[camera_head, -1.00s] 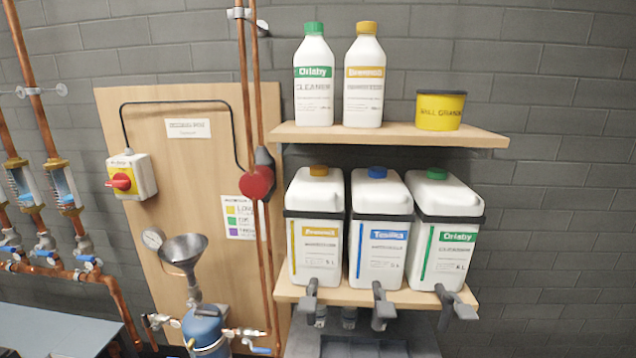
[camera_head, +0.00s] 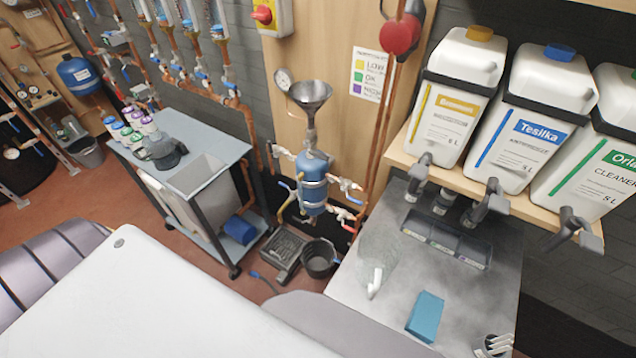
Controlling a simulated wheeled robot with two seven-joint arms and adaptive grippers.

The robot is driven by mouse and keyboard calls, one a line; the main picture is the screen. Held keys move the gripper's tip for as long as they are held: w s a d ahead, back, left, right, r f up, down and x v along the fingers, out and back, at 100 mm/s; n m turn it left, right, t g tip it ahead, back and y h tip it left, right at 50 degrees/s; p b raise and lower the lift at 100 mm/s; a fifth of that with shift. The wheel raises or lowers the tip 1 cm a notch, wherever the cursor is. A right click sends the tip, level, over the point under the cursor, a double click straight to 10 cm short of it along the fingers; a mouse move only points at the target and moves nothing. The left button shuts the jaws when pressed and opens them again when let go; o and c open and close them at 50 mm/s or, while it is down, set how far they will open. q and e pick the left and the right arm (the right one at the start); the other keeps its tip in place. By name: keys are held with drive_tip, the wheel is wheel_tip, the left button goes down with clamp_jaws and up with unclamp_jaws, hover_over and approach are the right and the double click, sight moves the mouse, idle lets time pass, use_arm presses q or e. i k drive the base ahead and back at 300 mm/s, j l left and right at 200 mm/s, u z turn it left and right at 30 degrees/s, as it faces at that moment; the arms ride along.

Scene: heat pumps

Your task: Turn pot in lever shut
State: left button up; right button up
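The pot is a small blue vessel (camera_head: 312,182) with a metal funnel (camera_head: 311,92) above it. It stands upright against the wooden wall panel at the middle of the view. Small valves with coloured levers and copper pipe stubs sit on both sides of it. A valve (camera_head: 347,186) is on its right, and a blue lever (camera_head: 283,181) shows on its left. The levers are too small to tell which is the inlet or how it is set. Neither of my grippers can be made out in this view.
A grey trolley (camera_head: 225,163) with bottles stands to the left. A black bucket (camera_head: 320,258) is on the floor below the pot. A grey worktop (camera_head: 465,283) with a blue block (camera_head: 425,317) and a shelf of canisters (camera_head: 535,125) are to the right.

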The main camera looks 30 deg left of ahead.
sight(348, 228)
drive_tip(key=k+j, duration=0.3)
drive_tip(key=j, duration=0.2)
drive_tip(key=k+j, duration=0.1)
drive_tip(key=j, duration=0.25)
drive_tip(key=k+j+z, duration=0.1)
drive_tip(key=j, duration=0.3)
drive_tip(key=k+j, duration=0.15)
drive_tip(key=j, duration=0.2)
drive_tip(key=j+z, duration=0.15)
drive_tip(key=j, duration=0.95)
drive_tip(key=i+j, duration=0.1)
drive_tip(key=j, duration=0.25)
drive_tip(key=i+j, duration=0.1)
drive_tip(key=j, duration=0.25)
drive_tip(key=i+j, duration=0.1)
drive_tip(key=j, duration=0.3)
drive_tip(key=l+z, duration=0.05)
